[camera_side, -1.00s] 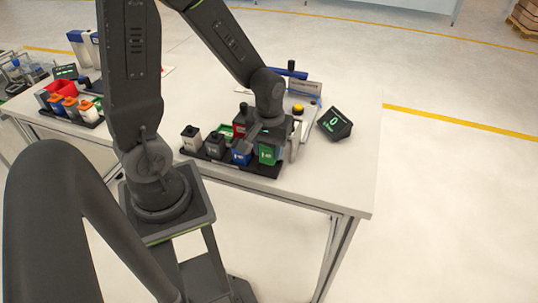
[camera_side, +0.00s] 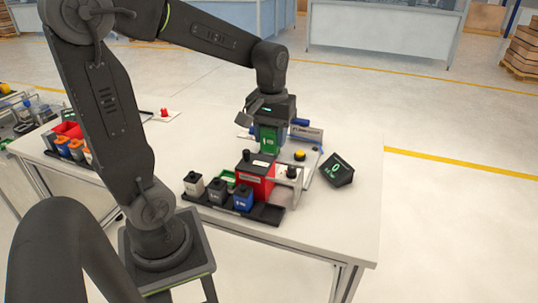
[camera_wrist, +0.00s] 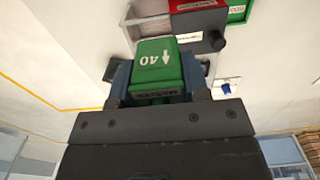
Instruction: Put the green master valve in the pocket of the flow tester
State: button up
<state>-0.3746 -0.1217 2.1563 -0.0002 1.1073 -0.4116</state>
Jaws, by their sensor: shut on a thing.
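My gripper (camera_side: 270,130) is shut on the green master valve (camera_side: 270,139) and holds it upright in the air above the back of the work area. In the wrist view the green valve (camera_wrist: 158,66), marked with an arrow and "40", sits between the fingers of my gripper (camera_wrist: 157,82). The flow tester (camera_side: 312,165) is a light plate with a yellow button (camera_side: 299,155) and a blue-handled part behind. The valve is above and to the left of the button in the side view. The tester's pocket cannot be made out.
More coloured valves (camera_side: 70,147) stand at the left.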

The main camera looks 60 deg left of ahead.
jog(key=s+a, duration=0.2)
jog(key=a, duration=2.3)
jog(key=w+d+f, duration=0.1)
jog(key=w+f, duration=0.2)
jog(key=f, duration=0.1)
jog(key=w+d+f, duration=0.2)
jog(key=w+f, duration=0.2)
jog(key=w+d+f, duration=0.1)
jog(key=w+f, duration=0.2)
jog(key=f, duration=0.1)
jog(key=shift+w+d+f, duration=0.2)
jog(key=shift+w+d, duration=0.2)
jog(key=shift+f, duration=2)
jog(key=shift+f, duration=0.2)
jog(key=o, duration=1)
jog(key=shift+c, duration=0.2)
